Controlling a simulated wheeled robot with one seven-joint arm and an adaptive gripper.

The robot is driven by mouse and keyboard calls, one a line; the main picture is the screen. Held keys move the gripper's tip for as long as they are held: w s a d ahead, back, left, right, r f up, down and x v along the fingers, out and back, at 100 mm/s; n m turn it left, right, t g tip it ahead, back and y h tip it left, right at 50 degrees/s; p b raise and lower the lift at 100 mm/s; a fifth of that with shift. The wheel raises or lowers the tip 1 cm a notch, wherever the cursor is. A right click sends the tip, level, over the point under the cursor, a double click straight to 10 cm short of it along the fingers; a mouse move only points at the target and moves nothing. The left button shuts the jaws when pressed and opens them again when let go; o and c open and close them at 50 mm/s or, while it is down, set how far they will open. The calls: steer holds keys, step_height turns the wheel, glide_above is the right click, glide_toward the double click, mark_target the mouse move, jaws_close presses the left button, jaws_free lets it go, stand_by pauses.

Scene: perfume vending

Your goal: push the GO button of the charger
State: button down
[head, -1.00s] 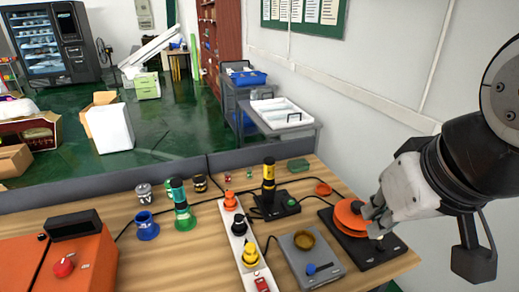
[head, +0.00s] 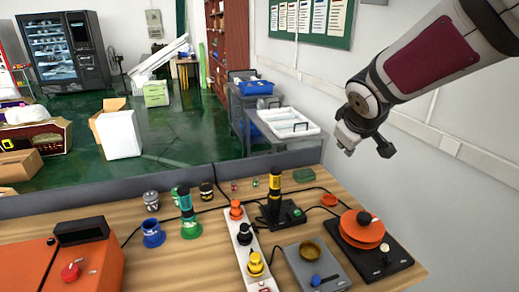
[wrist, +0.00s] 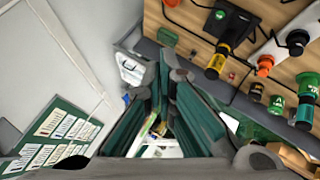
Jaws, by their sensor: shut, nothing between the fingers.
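The charger (head: 270,222) is a black base on the wooden table with a yellow and black cylinder (head: 274,190) standing upright in it. A green button (head: 297,212) sits on its right side; I cannot read any lettering on it. In the wrist view the charger (wrist: 236,20) is at the top right, with its green button (wrist: 220,14) and yellow cylinder (wrist: 216,64). My gripper (head: 345,147) is raised in the air beyond the table's back right, above and right of the charger, touching nothing. Its fingers are shut and empty, seen from behind in the wrist view (wrist: 165,75).
A white power strip (head: 243,250) with several plugs stands left of the charger. A grey scale-like box (head: 327,262) is in front, and an orange disc device (head: 361,232) is to the right. Several small bottles stand left. A low grey partition (head: 120,192) edges the table's back.

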steer(key=w+a+f+n+y, duration=0.2)
steer(key=w+f+n, duration=0.2)
steer(key=w+f, duration=0.6)
steer(key=n+y, duration=0.4)
glide_above(296, 213)
step_height(296, 213, down, 13)
steer(key=shift+w+f+y+p, duration=0.15)
steer(key=shift+y+p, duration=0.15)
steer(key=shift+f+p, duration=0.55)
steer(key=shift+f, duration=3.8)
steer(key=shift+f, duration=0.1)
steer(key=shift+f, duration=0.35)
